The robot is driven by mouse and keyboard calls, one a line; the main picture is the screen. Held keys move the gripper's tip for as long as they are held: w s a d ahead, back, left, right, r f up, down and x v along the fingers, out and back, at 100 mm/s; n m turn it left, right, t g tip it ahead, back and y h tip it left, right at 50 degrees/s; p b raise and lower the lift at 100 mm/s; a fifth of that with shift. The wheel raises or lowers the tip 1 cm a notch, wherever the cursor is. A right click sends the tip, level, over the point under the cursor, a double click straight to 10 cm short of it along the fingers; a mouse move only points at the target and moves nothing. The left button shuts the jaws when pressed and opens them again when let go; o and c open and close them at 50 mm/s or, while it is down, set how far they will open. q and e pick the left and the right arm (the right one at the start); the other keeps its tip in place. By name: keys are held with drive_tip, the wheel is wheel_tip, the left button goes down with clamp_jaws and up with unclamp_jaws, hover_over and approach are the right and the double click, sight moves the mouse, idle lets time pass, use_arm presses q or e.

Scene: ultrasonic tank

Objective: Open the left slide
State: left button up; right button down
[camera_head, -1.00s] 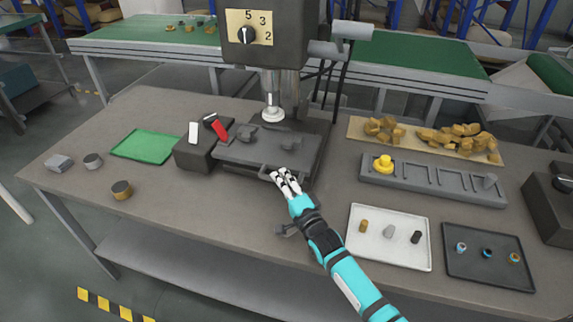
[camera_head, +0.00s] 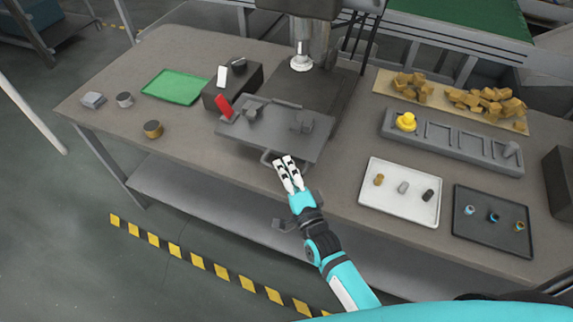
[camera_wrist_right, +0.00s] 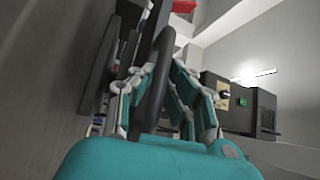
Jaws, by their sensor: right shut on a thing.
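The dark grey slide (camera_head: 262,141) is a flat plate with small fixtures on it. It sits forward of the machine's dark base (camera_head: 308,92), which shows bare behind it under the spindle. The slide's loop handle (camera_head: 266,158) is at its front edge. My right gripper (camera_head: 284,162), white-fingered on a teal arm, is shut on that handle. In the right wrist view the dark curved handle (camera_wrist_right: 157,82) passes between the fingers of my right gripper (camera_wrist_right: 163,90). My left gripper is not in view.
A black box (camera_head: 232,84) with a white and a red lever stands left of the slide. A white tray (camera_head: 400,216), a dark tray (camera_head: 490,245) and a grey rack (camera_head: 455,150) are to the right.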

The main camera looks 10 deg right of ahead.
drive_tip(key=shift+d+f, duration=0.15)
drive_tip(key=shift+f, duration=0.05)
drive_tip(key=c, duration=1.6)
unclamp_jaws()
drive_tip(key=shift+c, duration=0.2)
drive_tip(key=shift+o, duration=0.3)
drive_tip(key=shift+w, duration=0.2)
drive_tip(key=v, duration=1.2)
